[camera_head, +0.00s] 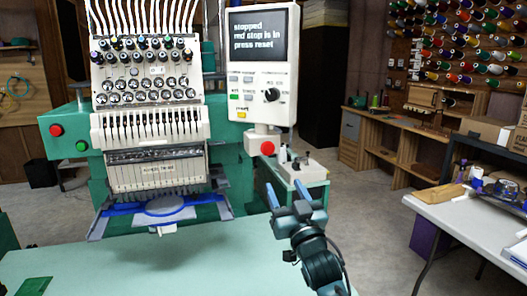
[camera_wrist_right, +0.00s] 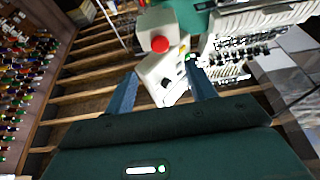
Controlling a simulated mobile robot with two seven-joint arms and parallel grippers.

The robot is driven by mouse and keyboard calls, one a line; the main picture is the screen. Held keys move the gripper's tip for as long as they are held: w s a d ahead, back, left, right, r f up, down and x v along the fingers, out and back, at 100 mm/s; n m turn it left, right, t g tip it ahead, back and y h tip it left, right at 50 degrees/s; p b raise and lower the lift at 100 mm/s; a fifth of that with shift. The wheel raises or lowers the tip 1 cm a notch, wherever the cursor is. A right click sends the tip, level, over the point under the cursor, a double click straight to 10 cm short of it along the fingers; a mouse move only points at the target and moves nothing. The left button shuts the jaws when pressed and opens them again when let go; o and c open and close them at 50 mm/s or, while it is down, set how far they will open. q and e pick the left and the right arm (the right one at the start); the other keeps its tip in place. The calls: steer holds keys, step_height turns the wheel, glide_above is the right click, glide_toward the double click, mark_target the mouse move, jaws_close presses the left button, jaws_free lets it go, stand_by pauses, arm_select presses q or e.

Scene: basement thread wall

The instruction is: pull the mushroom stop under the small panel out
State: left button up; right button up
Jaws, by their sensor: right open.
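The red mushroom stop (camera_head: 267,148) sits on a small white box under the small panel (camera_head: 262,65). The panel's screen reads "stopped, red stop is in, press reset". In the right wrist view the red stop (camera_wrist_right: 160,44) shows ahead of the fingers, above the gap between them. My right gripper (camera_head: 294,194) is open and empty, below and to the right of the stop in the head view, apart from it. Its two fingers also show in the right wrist view (camera_wrist_right: 162,90). My left gripper is not in view.
The embroidery machine (camera_head: 150,120) fills the left, with a red button (camera_head: 56,130) and a green button (camera_head: 82,146) on its side. A white stand (camera_head: 302,170) is behind my right gripper. A white table (camera_head: 470,225) stands at right.

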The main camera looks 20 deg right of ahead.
mark_target(268, 149)
steer(key=x, duration=0.4)
steer(key=p+x, duration=0.1)
steer(key=x, duration=0.8)
steer(key=shift+r, duration=0.45)
